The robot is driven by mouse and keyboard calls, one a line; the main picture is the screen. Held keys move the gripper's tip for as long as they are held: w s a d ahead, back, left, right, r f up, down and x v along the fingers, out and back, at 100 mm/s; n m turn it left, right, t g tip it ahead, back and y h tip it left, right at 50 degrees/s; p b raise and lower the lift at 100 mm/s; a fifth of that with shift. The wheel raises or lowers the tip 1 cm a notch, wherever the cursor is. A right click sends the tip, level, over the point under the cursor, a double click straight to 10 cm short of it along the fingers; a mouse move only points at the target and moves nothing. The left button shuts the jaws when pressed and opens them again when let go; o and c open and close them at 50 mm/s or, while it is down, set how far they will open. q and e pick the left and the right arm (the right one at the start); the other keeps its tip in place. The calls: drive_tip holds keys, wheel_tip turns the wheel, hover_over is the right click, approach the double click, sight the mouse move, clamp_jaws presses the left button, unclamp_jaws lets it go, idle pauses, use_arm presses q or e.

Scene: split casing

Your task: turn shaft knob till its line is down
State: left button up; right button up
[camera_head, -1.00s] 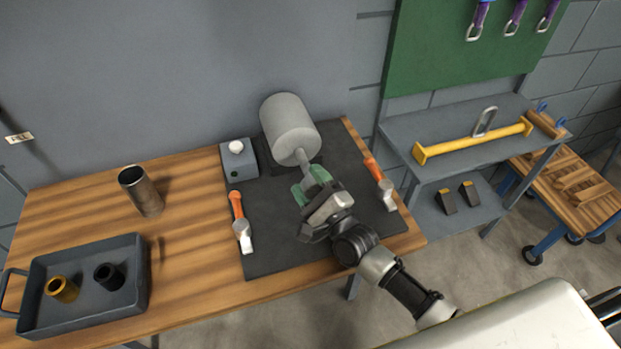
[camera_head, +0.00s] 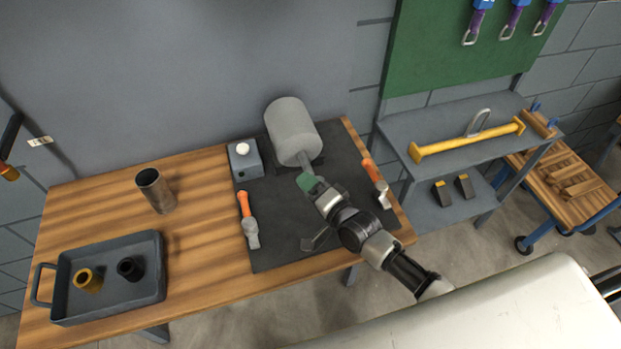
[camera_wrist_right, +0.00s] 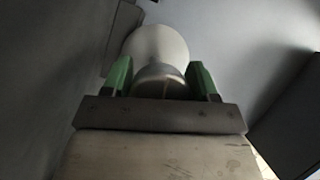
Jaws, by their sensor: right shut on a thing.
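The grey cylindrical casing (camera_head: 292,130) lies on its side on the dark mat (camera_head: 285,250), with its narrow shaft (camera_head: 304,158) pointing toward me. My right gripper (camera_head: 308,182) is at the shaft's near end, shut on the shaft knob. In the right wrist view the knob (camera_wrist_right: 160,82) sits between the two green fingers of the gripper (camera_wrist_right: 161,84), with the pale casing (camera_wrist_right: 157,45) behind it. A faint thin mark shows on the knob's near face; I cannot tell surely that it is the line. My left gripper is not in view.
A grey box with a white button (camera_head: 244,160) stands beside the casing. A metal tube (camera_head: 157,191) and a tray (camera_head: 108,310) with two bushings are on the left. Bare wood lies between.

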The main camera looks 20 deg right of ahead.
drive_tip(key=n+g+h+p, duration=0.1)
drive_tip(key=n+p, duration=0.2)
drive_tip(key=p, duration=0.1)
drive_tip(key=shift+n+h, duration=0.3)
drive_tip(key=shift+h, duration=0.1)
drive_tip(key=n+p, duration=0.1)
drive_tip(key=n+h+p, duration=0.1)
drive_tip(key=shift+d+f+n+g+h+p, duration=0.2)
drive_tip(key=shift+n+g+h+p, duration=0.1)
drive_tip(key=shift+n+g+p, duration=0.1)
drive_tip(key=shift+d+f+n+h+p, duration=0.15)
drive_tip(key=shift+n+h+p, duration=0.4)
drive_tip(key=shift+n, duration=0.35)
drive_tip(key=shift+d+f+n+h, duration=0.1)
drive_tip(key=shift+n+h, duration=0.65)
drive_tip(key=shift+n, duration=0.45)
drive_tip(key=o, duration=0.9)
drive_tip(key=b+v, duration=0.1)
drive_tip(key=v, duration=1)
drive_tip(key=shift+w, duration=0.15)
